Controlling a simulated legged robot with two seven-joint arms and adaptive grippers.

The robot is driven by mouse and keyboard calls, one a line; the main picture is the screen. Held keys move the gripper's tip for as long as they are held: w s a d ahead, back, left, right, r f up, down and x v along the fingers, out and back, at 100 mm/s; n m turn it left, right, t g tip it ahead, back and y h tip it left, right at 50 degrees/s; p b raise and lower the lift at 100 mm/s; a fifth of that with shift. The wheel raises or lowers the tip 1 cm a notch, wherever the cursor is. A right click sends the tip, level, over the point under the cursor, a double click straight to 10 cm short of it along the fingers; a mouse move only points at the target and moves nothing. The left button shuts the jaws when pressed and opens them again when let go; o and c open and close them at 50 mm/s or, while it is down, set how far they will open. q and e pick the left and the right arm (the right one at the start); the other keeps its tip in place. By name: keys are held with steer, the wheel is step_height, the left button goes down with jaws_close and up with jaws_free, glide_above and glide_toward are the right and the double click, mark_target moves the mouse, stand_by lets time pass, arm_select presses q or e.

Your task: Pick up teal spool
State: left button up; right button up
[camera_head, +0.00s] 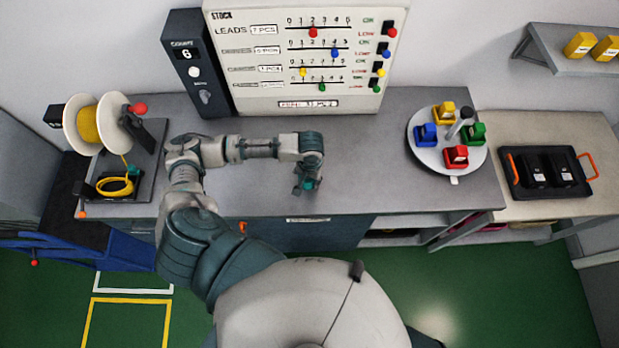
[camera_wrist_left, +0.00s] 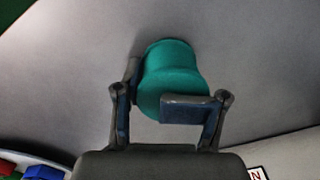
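The teal spool (camera_wrist_left: 172,75) is a smooth, flared teal piece in the left wrist view, seen against the grey worktop. My left gripper (camera_wrist_left: 167,105) has one finger along its left side and the other across its lower right part. The fingers close in on the spool from both sides and hide part of it. In the head view, my left gripper (camera_head: 307,184) points down over the front middle of the grey worktop. The spool is barely visible there, and I cannot tell whether it touches the worktop. My right gripper is not in view.
A white turntable (camera_head: 420,158) with coloured blocks stands right on the worktop (camera_head: 370,140). A large spool stand (camera_head: 148,180) with yellow wire is at left. A stock board (camera_head: 262,85) rises behind. A black tray (camera_head: 515,180) lies on the right-hand table.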

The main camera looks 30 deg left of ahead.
arm_select(q)
steer(key=shift+s+f, duration=0.15)
steer(key=shift+s, duration=0.1)
jaws_close()
steer(key=shift+a+f, duration=0.1)
steer(key=shift+a, duration=0.4)
steer(key=shift+s+a+f, duration=0.1)
steer(key=shift+s+a, duration=0.1)
steer(key=shift+a, duration=0.1)
steer(key=r, duration=0.3)
steer(key=shift+w+d+r, duration=0.15)
steer(key=shift+w+r, duration=0.2)
steer(key=shift+w, duration=0.05)
steer(key=s+d+r, duration=0.1)
steer(key=s+d, duration=0.7)
steer(key=d, duration=0.5)
steer(key=shift+s+d+r+b, duration=0.3)
steer(key=shift+s+r+b, duration=0.05)
steer(key=shift+s+b, duration=0.1)
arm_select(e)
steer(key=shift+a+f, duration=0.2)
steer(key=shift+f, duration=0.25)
arm_select(q)
steer(key=shift+w, duration=0.1)
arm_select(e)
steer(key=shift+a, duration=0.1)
